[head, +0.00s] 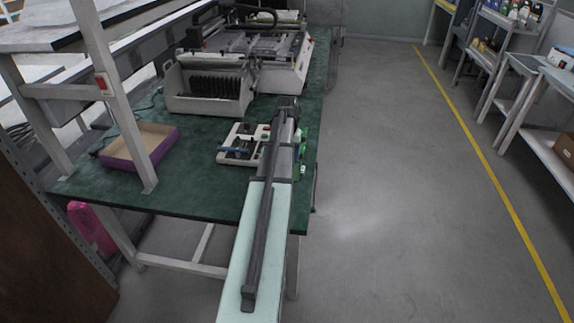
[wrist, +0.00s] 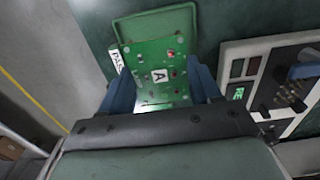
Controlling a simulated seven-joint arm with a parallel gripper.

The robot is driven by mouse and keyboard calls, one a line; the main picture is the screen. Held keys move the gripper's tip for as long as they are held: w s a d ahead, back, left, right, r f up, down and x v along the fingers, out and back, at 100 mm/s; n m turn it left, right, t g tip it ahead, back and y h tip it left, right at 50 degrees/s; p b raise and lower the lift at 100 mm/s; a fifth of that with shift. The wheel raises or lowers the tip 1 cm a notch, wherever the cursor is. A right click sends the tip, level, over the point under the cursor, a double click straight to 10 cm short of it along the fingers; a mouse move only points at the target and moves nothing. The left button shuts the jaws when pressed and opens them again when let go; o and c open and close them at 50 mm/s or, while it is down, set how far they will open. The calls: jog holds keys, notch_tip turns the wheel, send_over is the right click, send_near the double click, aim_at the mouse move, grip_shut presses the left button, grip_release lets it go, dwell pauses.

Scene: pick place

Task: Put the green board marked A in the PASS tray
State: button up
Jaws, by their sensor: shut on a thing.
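The green board marked A (wrist: 172,88) shows in the wrist view, with its white A label facing up. My gripper (wrist: 160,72) is shut on it, with a blue finger at each side edge. A green tray (wrist: 150,24) with a raised rim shows around and beyond the board. A white label (wrist: 117,61) at its left side is partly hidden and reads roughly PASS. The board is over or in this tray; I cannot tell whether it touches the bottom. In the head view my arm hides most of this; only a green strip shows right of the gripper.
A pale fixture (head: 232,157) with dark clamps and a green lit sign stands beside the gripper. A purple-edged box (head: 160,163) sits left on the green table (head: 195,195). Larger machines (head: 208,88) stand behind. The floor to the right is clear.

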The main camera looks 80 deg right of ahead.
jog(key=shift+f, duration=2.05)
jog(key=shift+f, duration=0.15)
jog(key=o, duration=0.6)
notch_tip(320, 180, up, 12)
jog(key=shift+r, duration=0.15)
